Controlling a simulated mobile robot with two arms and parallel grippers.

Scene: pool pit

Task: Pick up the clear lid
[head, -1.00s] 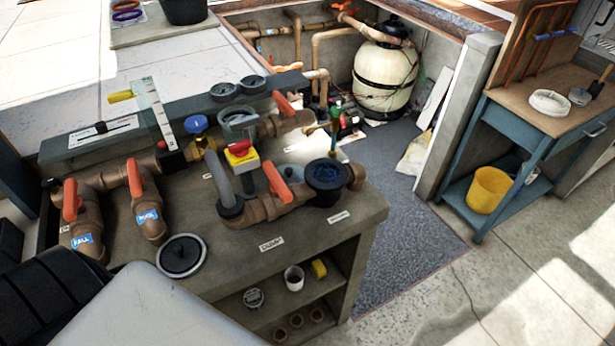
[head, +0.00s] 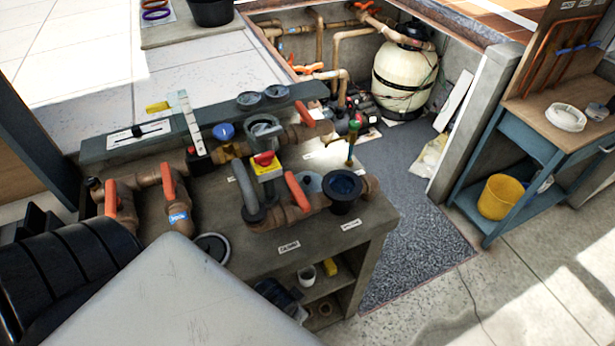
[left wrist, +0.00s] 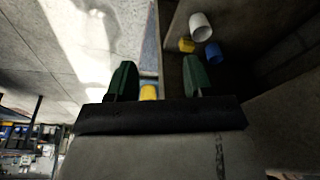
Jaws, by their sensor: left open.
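A round lid with a black centre and pale rim (head: 212,247) lies on the bench top in the head view, its near left part hidden behind my white body. A pale, see-through-looking disc (head: 311,182) lies behind the open strainer pot (head: 345,187); I cannot tell for sure which is the clear lid. My left gripper (left wrist: 157,78) shows two green fingers, spread apart with nothing held. It is low in front of the bench shelf, apart from both discs. A dark part, likely my left arm, shows at the bench front in the head view. My right gripper is not in view.
Pipes with orange-handled valves (head: 168,182) and a red-yellow switch (head: 265,165) crowd the bench. The shelf holds a white cup (head: 306,274) and a yellow item (head: 330,267). A yellow bucket (head: 498,196) stands on the blue cart at right. The front floor is clear.

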